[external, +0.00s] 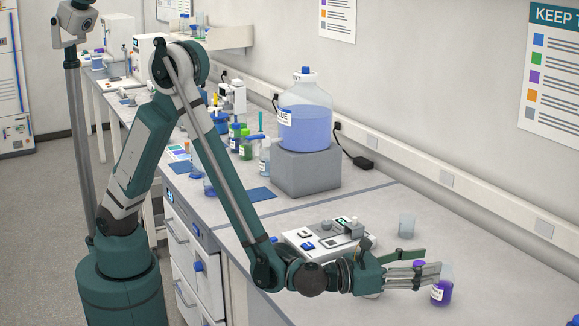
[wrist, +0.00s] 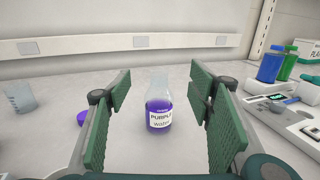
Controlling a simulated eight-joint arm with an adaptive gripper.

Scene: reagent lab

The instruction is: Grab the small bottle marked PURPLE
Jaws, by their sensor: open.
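The small bottle marked PURPLE (wrist: 158,108) stands upright on the bench, with purple liquid and a white label. In the external view the bottle (external: 441,291) is at the lower right, just past my fingertips. My gripper (wrist: 158,95) is open and level, and its two green pads stand on either side of the bottle in the wrist view, with a gap on each side. My gripper (external: 432,264) partly hides the bottle's surroundings in the external view. I cannot tell how far the bottle is between the pads.
A purple cap (wrist: 89,117) lies left of the bottle, near a clear beaker (wrist: 19,98). A white device (external: 325,238) sits behind my wrist. Blue (wrist: 271,63) and green (wrist: 287,65) bottles stand at the right. A large blue-liquid bottle (external: 305,120) stands on a grey block (external: 307,172).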

